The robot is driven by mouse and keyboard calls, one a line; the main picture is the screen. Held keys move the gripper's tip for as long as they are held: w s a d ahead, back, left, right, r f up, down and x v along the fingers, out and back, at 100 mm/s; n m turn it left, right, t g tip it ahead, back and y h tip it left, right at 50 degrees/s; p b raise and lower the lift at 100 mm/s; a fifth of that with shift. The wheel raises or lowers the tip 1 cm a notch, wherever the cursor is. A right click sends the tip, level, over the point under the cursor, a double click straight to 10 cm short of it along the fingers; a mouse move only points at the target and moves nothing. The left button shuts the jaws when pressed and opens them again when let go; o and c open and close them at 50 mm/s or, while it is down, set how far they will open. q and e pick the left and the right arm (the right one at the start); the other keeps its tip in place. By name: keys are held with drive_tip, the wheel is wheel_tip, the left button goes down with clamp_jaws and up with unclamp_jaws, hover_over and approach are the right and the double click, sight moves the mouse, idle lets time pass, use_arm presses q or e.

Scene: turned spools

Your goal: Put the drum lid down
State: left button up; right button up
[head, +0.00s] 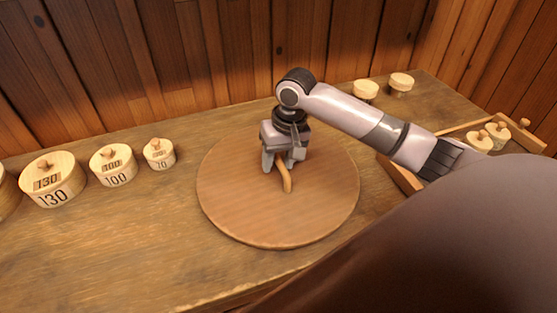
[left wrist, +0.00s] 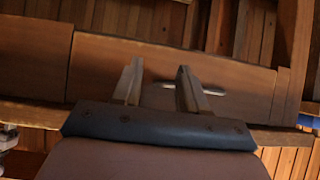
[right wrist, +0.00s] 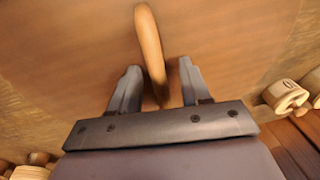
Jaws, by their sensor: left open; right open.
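The drum lid (head: 235,210) is a large round wooden disc with a curved wooden handle (head: 287,184) at its middle. It lies on the workbench in the head view. My right gripper (head: 284,165) is over the middle of the lid, at the handle. In the right wrist view the handle (right wrist: 151,50) passes between the two open fingers (right wrist: 155,80), with gaps on both sides. The lid (right wrist: 80,45) fills most of that view. My left gripper (left wrist: 158,85) is open and empty in front of wooden boards, and it is not in the head view.
Lidded wooden drums marked 130 (head: 52,190), 100 (head: 115,175) and 70 (head: 160,160) stand left of the lid. Two small drums (head: 366,90) stand at the back right. A wooden tray (head: 400,176) with several knobbed pieces is at the right. The front left bench is clear.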

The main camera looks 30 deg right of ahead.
wheel_tip(320, 180, up, 12)
drive_tip(key=s+d, duration=0.1)
drive_tip(key=shift+s+d+f, duration=0.2)
drive_tip(key=shift+s, duration=0.05)
idle(0.5)
